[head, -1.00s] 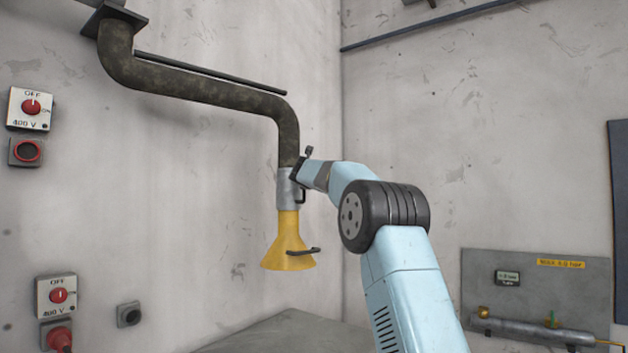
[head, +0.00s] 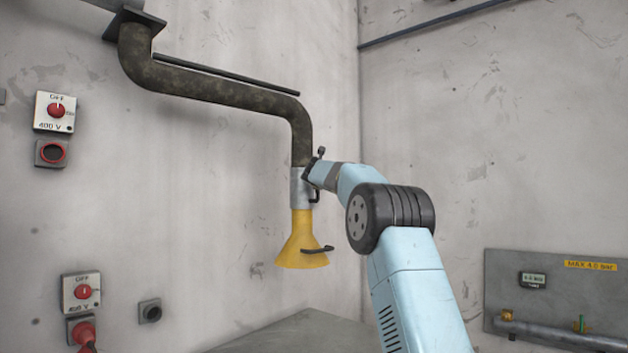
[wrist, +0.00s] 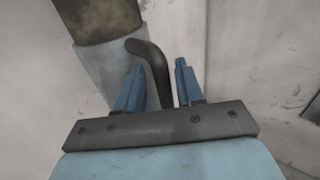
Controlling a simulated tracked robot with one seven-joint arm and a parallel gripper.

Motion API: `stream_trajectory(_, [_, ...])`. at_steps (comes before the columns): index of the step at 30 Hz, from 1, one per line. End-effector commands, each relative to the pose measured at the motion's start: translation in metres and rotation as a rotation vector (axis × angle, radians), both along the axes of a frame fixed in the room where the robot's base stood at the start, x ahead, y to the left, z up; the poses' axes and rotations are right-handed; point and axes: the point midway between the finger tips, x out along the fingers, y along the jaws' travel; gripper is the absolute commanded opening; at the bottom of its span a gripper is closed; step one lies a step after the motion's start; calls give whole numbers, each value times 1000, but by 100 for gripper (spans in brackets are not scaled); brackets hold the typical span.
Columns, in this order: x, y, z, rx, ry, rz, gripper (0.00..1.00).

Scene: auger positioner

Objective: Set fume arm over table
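The fume arm hangs from a wall bracket at the upper left. It is a dark mottled pipe (head: 220,92) that runs right, bends down to a grey collar (head: 301,187) and ends in a yellow hood (head: 301,245). A dark curved handle is on the collar, and it shows in the wrist view (wrist: 152,65). My gripper (head: 312,172) is at the collar. In the wrist view its blue fingers (wrist: 156,80) stand apart on either side of the handle, with a gap visible on the right. A grey flat surface (head: 300,332) shows low in the head view; I cannot tell whether it is the table.
Two switch boxes (head: 54,111) (head: 81,292) with sockets are on the left wall. A small grey wall box (head: 150,311) is beside the lower one. A panel with a pipe and gauge (head: 560,295) is at the right. The wall between is clear.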

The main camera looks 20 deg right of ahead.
Motion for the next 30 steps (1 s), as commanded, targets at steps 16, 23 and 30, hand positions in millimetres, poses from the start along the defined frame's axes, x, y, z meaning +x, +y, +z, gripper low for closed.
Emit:
stream_trajectory(16, [-37,11,2,-4,-1,-1,37])
stream_trajectory(23, [-69,20,1,-3,0,-1,37])
stream_trajectory(30, [-104,29,1,0,-1,0,37])
